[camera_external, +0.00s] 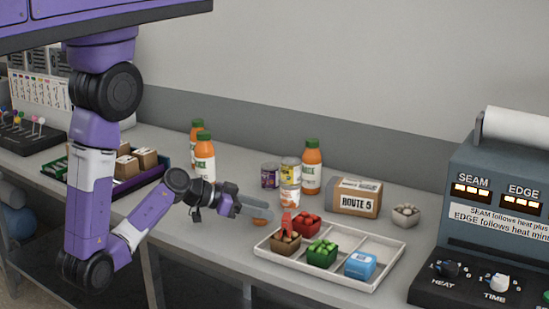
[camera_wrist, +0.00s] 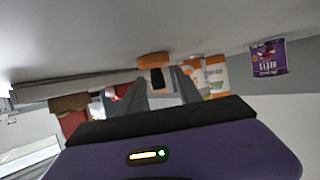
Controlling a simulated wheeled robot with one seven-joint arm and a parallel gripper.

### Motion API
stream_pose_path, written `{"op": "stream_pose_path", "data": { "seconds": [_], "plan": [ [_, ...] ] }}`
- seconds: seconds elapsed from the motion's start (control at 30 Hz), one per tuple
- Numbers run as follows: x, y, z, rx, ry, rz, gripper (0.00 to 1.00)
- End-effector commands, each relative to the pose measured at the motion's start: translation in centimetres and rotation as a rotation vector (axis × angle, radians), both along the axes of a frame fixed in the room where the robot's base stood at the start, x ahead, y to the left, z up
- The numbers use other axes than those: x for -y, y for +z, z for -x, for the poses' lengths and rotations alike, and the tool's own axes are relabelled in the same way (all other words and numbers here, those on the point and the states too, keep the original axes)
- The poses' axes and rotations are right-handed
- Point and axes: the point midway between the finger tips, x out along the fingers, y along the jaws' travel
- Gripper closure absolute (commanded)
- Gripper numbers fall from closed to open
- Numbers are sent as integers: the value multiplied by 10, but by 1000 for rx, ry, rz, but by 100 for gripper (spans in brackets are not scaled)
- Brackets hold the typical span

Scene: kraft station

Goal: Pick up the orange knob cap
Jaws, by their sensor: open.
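The orange knob cap (camera_external: 260,221) lies on the grey worktop, left of the white tray. It also shows in the wrist view (camera_wrist: 153,58), just beyond the fingertips. My gripper (camera_external: 253,206) reaches low over the worktop from the left, nearly level. Its fingers are open, with the cap close to their tips. In the wrist view, which looks upside down, the two grey fingers (camera_wrist: 162,82) stand apart below the cap. I cannot tell whether either finger touches it.
The white tray (camera_external: 333,287) holds several small cartons of coloured items. Cans (camera_external: 270,176), orange bottles (camera_external: 311,167) and a Route 5 package (camera_external: 356,197) stand behind. A dark sealing machine (camera_external: 495,210) is at right. Worktop in front of the cap is clear.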

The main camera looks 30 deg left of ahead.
Motion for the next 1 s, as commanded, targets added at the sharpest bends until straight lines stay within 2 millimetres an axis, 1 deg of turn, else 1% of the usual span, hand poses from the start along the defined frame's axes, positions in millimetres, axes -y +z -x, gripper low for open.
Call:
{"op": "stream_pose_path", "data": {
  "seconds": [0.03, 0.2, 0.47, 0.57, 0.6, 0.67, 0.7, 1.0],
  "plan": [
    [7, 2, -5, 0, -3, 2, 59],
    [16, -7, -16, 1, 0, 1, 59],
    [17, -9, -18, 0, 0, 0, 59],
    [17, -9, -18, 0, 0, 0, 76],
    [17, -9, -18, 0, 0, 0, 84],
    [17, -9, -18, 0, 0, 0, 96],
    [17, -9, -18, 0, 1, 0, 100],
    [17, -9, -18, 1, 1, 0, 100]
  ]
}}
